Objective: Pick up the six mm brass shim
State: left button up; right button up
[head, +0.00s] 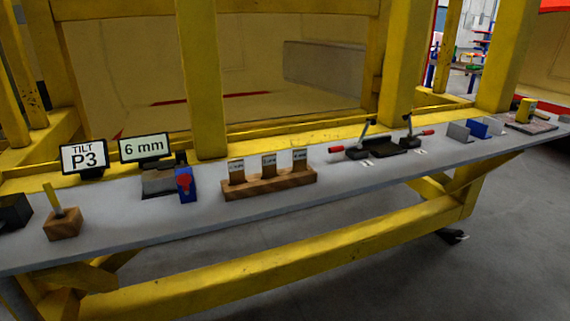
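Three upright tan-gold shims stand in a row in a wooden rack (270,187) on the grey bench: a left shim (236,175), a middle shim (269,168) and a right shim (300,163). Each has a small pale label near its top. The labels are too small to read, so I cannot tell which shim is the six mm one. The lower ends of the shims are hidden in the rack. Neither of my grippers shows in the head view.
Left of the rack are a blue block with a red part (186,183), a "6 mm" display (146,148), a "TILT P3" display (85,157) and a wooden block (62,224). Red-handled clamps (370,145) stand to the right. Yellow beams rise behind the bench (150,223).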

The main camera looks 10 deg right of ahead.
aim_at(270, 160)
jog(key=u, duration=1.5)
jog(key=i, duration=0.9)
jog(key=z, duration=2.05)
